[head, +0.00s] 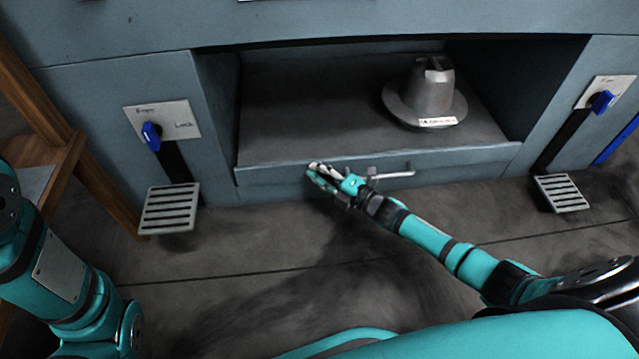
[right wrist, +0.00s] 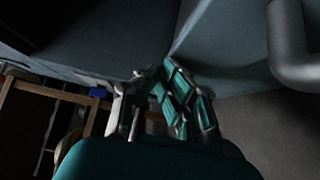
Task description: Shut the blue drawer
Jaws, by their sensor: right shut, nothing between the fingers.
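The blue-grey drawer front (head: 275,180) is a low panel across the bottom of the cabinet opening, with a metal bar handle (head: 395,174). How far the drawer stands out is hard to tell. My right gripper (head: 315,172) is shut and empty, with its fingertips at the drawer front, left of the handle. Whether they touch the panel is unclear. In the right wrist view, the shut fingers (right wrist: 160,78) are close to a blue-grey surface, and the handle (right wrist: 292,45) shows at the upper right. Of my left arm only links show, at the left edge; its gripper is out of view.
A grey metal hat form (head: 431,92) stands inside the opening. Pedals (head: 169,208) and (head: 561,193) with blue-knobbed levers flank the drawer. A wooden stand (head: 62,172) is at the left. The floor before the drawer is clear except for my arm.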

